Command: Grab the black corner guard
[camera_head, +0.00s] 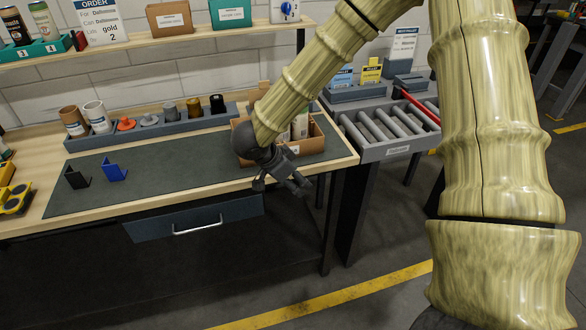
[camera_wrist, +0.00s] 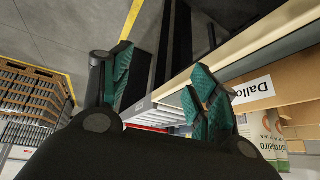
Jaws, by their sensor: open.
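The black corner guard (camera_head: 76,177) stands on the dark mat at the left end of the workbench in the head view. A blue corner guard (camera_head: 115,170) stands just to its right. My gripper (camera_head: 300,187) is at the bench's right front edge, in front of the cardboard box and far to the right of the black guard. In the wrist view, my gripper (camera_wrist: 160,92) has its green-padded fingers apart with nothing between them. The black guard is not in the wrist view.
A grey rack (camera_head: 160,130) with cans and small parts runs along the back. Yellow objects (camera_head: 14,200) lie at far left. A roller conveyor (camera_head: 385,150) is at right. The mat's middle (camera_head: 175,165) is clear.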

